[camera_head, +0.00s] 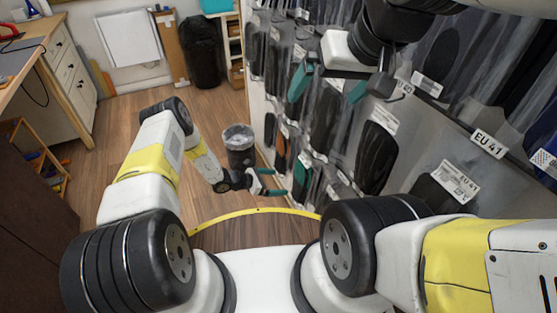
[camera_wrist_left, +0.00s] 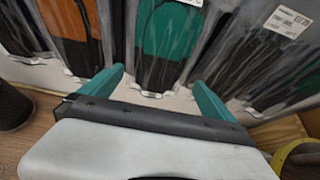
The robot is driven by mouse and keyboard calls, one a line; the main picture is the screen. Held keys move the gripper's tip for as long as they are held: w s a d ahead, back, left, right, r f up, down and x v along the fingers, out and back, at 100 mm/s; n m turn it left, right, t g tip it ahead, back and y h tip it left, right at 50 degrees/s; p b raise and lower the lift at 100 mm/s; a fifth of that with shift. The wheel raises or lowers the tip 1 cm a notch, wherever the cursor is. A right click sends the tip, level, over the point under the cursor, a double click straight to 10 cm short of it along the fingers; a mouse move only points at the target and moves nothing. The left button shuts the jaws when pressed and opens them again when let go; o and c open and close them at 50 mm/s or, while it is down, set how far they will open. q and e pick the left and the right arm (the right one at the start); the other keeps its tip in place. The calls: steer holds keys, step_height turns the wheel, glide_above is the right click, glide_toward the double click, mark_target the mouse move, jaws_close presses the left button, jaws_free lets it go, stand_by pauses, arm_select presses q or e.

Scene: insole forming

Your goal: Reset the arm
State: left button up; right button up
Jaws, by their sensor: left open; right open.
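My left gripper (camera_head: 281,182) is in the middle of the head view, low beside the wall of bagged insoles. Its teal fingers are apart with nothing between them. In the left wrist view the open left gripper (camera_wrist_left: 158,77) points at hanging bags, with a teal insole (camera_wrist_left: 163,45) ahead between the fingertips. My right gripper (camera_head: 328,93) is at the upper right of the head view, in front of the bags. Its teal fingers are spread, and I see nothing held. Part of the right arm hides some bags.
Bagged insoles, including a black one (camera_head: 376,157), hang along the right on a rack wall. A small bin (camera_head: 239,158) stands on the floor near my left gripper. A drawer bench (camera_head: 66,62) is at the left. The wooden floor (camera_head: 120,125) between is mostly clear.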

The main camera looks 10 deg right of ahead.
arm_select(q)
steer(key=s+a+r+m+g+y, duration=0.1)
steer(key=a+r+m, duration=0.25)
steer(key=r, duration=0.95)
steer(key=s+a+r+m+g+y, duration=0.15)
steer(key=r+m, duration=0.35)
steer(key=r, duration=0.9)
steer(key=s+a+r+m, duration=0.1)
steer(key=a+r+m, duration=0.3)
steer(key=r, duration=0.9)
steer(key=s+a+r+m+t+y, duration=0.1)
steer(key=s+a+r+m+y, duration=0.15)
steer(key=s+r, duration=0.4)
steer(key=s+a+r+m+y, duration=0.1)
steer(key=s+a+r+m, duration=0.15)
steer(key=s+r, duration=0.4)
steer(key=s+a+r+m+t+y, duration=0.3)
steer(key=s+a, duration=0.4)
steer(key=s, duration=0.5)
step_height(320, 180, up, 2)
steer(key=shift+s+a+r+m+t+y, duration=0.25)
steer(key=shift+m+t, duration=0.2)
steer(key=shift+m, duration=0.4)
